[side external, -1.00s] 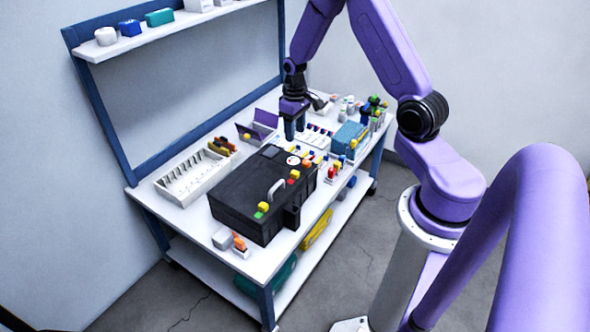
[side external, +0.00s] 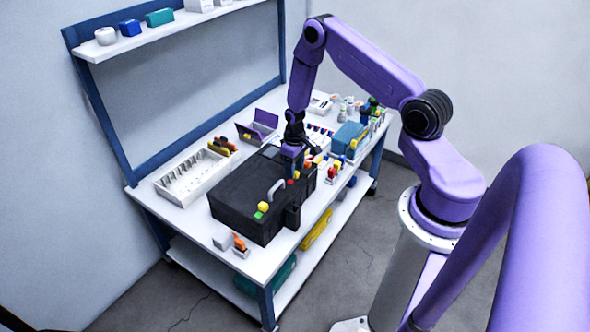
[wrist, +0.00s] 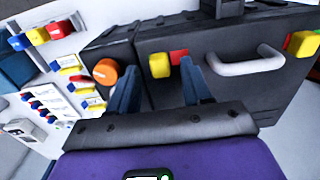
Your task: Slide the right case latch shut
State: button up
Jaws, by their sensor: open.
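The black case (side external: 240,200) stands on the table with a light grey handle (side external: 277,187) on it; the handle also shows in the wrist view (wrist: 248,66). Two coloured latches flank the handle. One, yellow and red (wrist: 160,64), lies beyond and between my fingertips in the wrist view. The other, mostly yellow (wrist: 302,42), is at the right edge there and near the case's near end in the side view (side external: 263,207). I cannot tell which is called right. My gripper (side external: 292,170) is low over the case's far half, open and empty; its fingers (wrist: 160,75) stand apart, contact unclear.
An orange round knob (wrist: 105,72) is beside one finger in the wrist view. A white slotted tray (side external: 190,177) stands left of the case. A blue-teal box (side external: 349,138) and small coloured parts crowd the far end. A small grey block (side external: 224,238) sits near the front.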

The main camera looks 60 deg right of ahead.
aim_at(290, 182)
jog(key=shift+f, duration=0.65)
jog(key=shift+c, duration=0.3)
grip_shut()
jog(key=shift+a, duration=1.35)
jog(key=shift+o, duration=0.3)
grip_release()
notch_tip(290, 182, up, 18)
jog(key=shift+f, duration=0.25)
